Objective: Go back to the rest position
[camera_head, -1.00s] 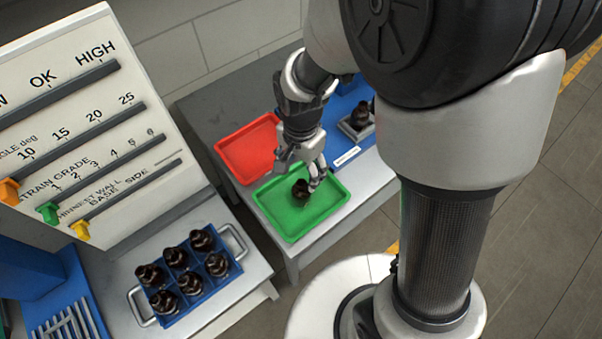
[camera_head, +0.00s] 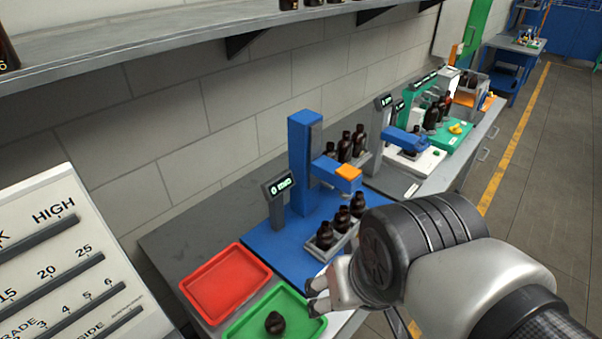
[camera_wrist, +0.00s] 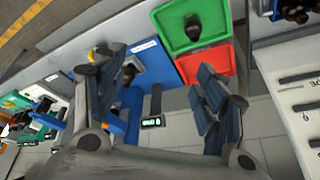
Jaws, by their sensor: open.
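My gripper (camera_wrist: 158,82) is open and empty in the wrist view, its dark fingers spread wide to left and right. In the head view its pale end shows beside the green tray (camera_head: 240,336), partly hidden by my arm. A dark amber bottle (camera_head: 275,322) is in the green tray, apart from the gripper; it also shows in the wrist view (camera_wrist: 193,28).
A red tray (camera_head: 226,282) lies beside the green one. A blue station (camera_head: 300,165) with a display (camera_head: 278,186) and a rack of bottles (camera_head: 340,225) stands to the right. A shelf (camera_head: 190,45) hangs overhead. Open floor (camera_head: 545,150) lies at right.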

